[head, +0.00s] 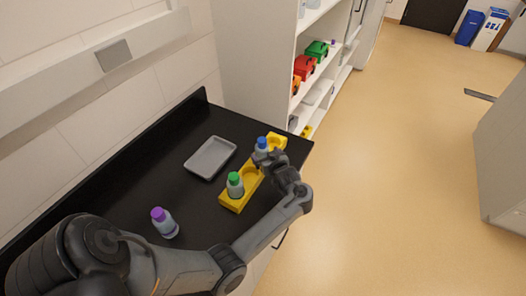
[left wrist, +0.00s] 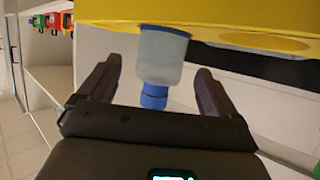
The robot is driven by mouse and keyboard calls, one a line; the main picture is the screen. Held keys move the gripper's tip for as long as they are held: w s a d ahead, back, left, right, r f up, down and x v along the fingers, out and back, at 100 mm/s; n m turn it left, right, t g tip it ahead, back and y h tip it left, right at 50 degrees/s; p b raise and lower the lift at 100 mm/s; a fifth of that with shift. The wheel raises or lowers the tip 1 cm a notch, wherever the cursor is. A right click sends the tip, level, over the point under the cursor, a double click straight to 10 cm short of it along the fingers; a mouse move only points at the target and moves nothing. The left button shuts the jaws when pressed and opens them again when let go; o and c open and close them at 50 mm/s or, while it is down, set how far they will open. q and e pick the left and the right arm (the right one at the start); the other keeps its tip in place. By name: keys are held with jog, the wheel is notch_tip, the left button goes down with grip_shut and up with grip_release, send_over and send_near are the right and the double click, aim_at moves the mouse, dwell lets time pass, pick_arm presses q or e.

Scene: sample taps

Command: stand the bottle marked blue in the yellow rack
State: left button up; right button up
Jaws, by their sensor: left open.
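The bottle marked blue (head: 262,143), pale with a blue cap, stands upright at the yellow rack (head: 231,203), towards its far end. In the left wrist view, which looks upside down, the bottle (left wrist: 160,58) joins the rack (left wrist: 200,12) at its base and appears seated in it. My left gripper (head: 268,160) is open, with one finger on each side of the bottle (left wrist: 157,70) and visible gaps between. In the head view the gripper partly hides the bottle's lower part. My right gripper is not in view.
A green-capped bottle (head: 235,185) stands in the rack's near end. A grey tray (head: 210,157) lies behind the rack. Shelves with toy cars (head: 305,67) stand beyond.

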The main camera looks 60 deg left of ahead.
pick_arm(q)
jog(key=d+m+t+h, duration=0.1)
jog(key=d+m+t, duration=0.1)
jog(key=d, duration=0.2)
jog(key=d+m+t+h, duration=0.1)
jog(key=d+m+h, duration=0.1)
jog(key=d, duration=0.2)
jog(key=d+m+t+h, duration=0.1)
jog(key=d+t+h, duration=0.1)
jog(key=d, duration=0.2)
jog(key=shift+s+d+m+t, duration=0.15)
jog(key=shift+d+m+t, duration=0.15)
jog(key=shift+m, duration=0.1)
jog(key=s+d+m+g+h, duration=0.4)
jog(key=s+d+m+h, duration=0.4)
jog(key=s+d, duration=1.3)
jog(key=s+m, duration=0.1)
jog(key=m, duration=0.3)
jog(key=shift+s+f, duration=0.35)
notch_tip(320, 180, up, 20)
jog(key=p, duration=2)
jog(key=shift+r+p, duration=0.25)
jog(key=shift+p, duration=0.15)
